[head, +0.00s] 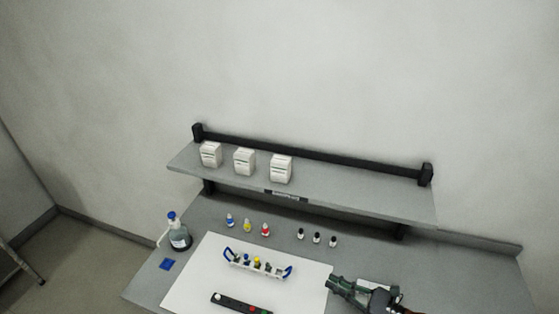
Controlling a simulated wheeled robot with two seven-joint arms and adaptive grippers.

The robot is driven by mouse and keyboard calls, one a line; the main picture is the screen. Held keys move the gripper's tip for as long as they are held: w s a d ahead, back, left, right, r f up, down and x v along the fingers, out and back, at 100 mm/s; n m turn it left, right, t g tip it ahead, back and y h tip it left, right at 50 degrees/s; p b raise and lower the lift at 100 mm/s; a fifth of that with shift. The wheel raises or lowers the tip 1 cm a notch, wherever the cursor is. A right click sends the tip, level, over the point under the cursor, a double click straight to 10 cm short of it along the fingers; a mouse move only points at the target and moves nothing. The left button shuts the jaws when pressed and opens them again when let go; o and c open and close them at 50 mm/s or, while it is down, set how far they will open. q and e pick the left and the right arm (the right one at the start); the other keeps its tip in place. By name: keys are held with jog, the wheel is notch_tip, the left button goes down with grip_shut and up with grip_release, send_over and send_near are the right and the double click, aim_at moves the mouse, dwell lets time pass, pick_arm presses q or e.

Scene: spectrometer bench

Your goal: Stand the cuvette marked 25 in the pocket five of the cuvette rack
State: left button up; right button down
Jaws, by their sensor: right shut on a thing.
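My right gripper (330,284) is at the lower right, over the right edge of the white mat (200,272), its fingers pointing left. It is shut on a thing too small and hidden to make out. A dark narrow strip (238,303) with a white, a red and a green spot lies at the front of the mat; it may be the cuvette rack, left of the gripper. No number 25 or pocket marking is readable. My left gripper is out of view.
A white carrier (257,273) with blue ends holds several small items behind the strip. Blue-, yellow- and red-marked bottles and three dark-capped vials stand behind. A shelf (330,193) with three white boxes overhangs the back.

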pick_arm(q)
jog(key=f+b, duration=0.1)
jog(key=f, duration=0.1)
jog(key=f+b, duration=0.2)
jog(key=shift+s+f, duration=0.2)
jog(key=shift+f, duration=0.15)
pick_arm(e)
jog(key=d, duration=0.2)
jog(key=s+d, duration=0.1)
jog(key=shift+d+f, duration=0.15)
jog(key=shift+d, duration=0.25)
jog(key=shift+w+m+t+h, duration=0.1)
jog(key=shift+m+t+h, duration=0.2)
